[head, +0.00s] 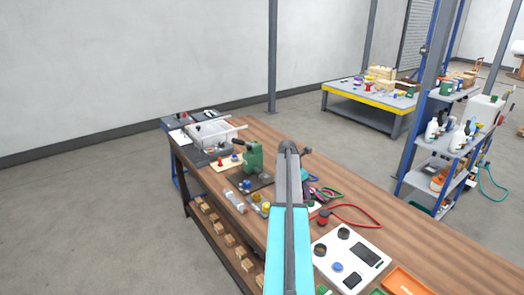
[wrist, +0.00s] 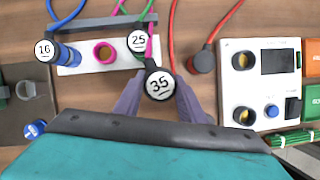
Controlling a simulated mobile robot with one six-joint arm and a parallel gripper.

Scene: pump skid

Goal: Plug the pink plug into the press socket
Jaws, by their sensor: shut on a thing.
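My gripper (wrist: 158,92) is shut on a plug with a black body and a round white tag reading 35 (wrist: 159,84). A pink cable runs up from behind tag 25 towards this plug, so I take it as the pink plug; its tip is hidden. The plug is over bare wood between the cable holder and a white box. I cannot tell which socket is the press socket: the white box (wrist: 265,85) has two round brass-ringed sockets (wrist: 243,60), and a green press (head: 253,158) stands further back in the head view. My arm hides the gripper in the head view.
The white cable holder (wrist: 85,68) has a bare pink-ringed hole (wrist: 104,52), a blue plug tagged 16 (wrist: 62,53) and tag 25 (wrist: 138,41). A red-cabled plug (wrist: 202,62) lies between it and the box. An orange tray (head: 403,281) is at the front right.

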